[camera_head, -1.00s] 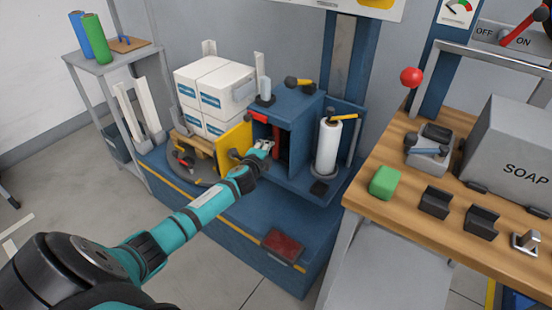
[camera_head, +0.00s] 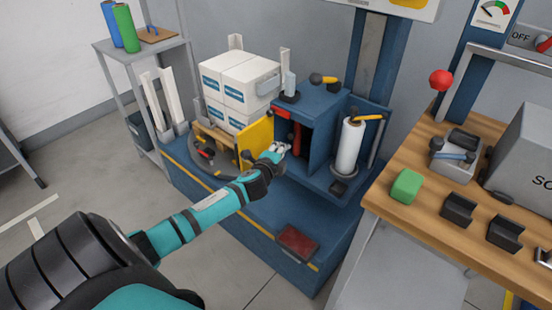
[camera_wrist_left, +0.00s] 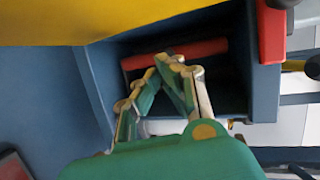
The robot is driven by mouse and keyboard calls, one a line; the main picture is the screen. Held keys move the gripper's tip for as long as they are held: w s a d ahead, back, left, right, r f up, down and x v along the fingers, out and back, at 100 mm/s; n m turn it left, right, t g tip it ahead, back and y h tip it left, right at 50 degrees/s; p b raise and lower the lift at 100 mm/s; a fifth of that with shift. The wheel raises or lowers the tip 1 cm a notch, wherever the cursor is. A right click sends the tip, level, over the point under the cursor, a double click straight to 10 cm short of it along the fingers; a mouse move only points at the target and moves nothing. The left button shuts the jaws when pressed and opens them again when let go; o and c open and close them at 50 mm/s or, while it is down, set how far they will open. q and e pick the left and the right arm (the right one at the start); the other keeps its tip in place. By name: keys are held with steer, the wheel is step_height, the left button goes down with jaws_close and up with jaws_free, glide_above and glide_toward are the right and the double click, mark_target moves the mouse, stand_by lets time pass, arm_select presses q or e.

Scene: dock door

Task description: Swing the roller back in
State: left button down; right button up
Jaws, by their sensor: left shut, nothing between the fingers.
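A red roller (camera_wrist_left: 175,52) lies inside the open blue housing in the left wrist view. In the head view it shows as an upright red strip (camera_head: 297,137) inside the blue housing (camera_head: 322,118). The yellow door (camera_head: 257,141) of the housing stands open to the left. My left gripper (camera_head: 279,149) is at the housing's opening, just right of the door. In the left wrist view its fingers (camera_wrist_left: 172,62) meet at the tips, shut and empty, overlapping the roller's near side. Whether they touch it I cannot tell. My right gripper is not in view.
A red handle (camera_head: 282,112) is on the housing's upper front edge. A white film roll (camera_head: 350,146) stands right of the housing. White boxes (camera_head: 240,86) are stacked behind the door. A wooden bench (camera_head: 430,225) with a green block (camera_head: 406,185) is at the right.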

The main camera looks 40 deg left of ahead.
arm_select(q)
steer(key=v, duration=0.6)
steer(key=shift+s, duration=0.25)
steer(key=shift+d, duration=0.1)
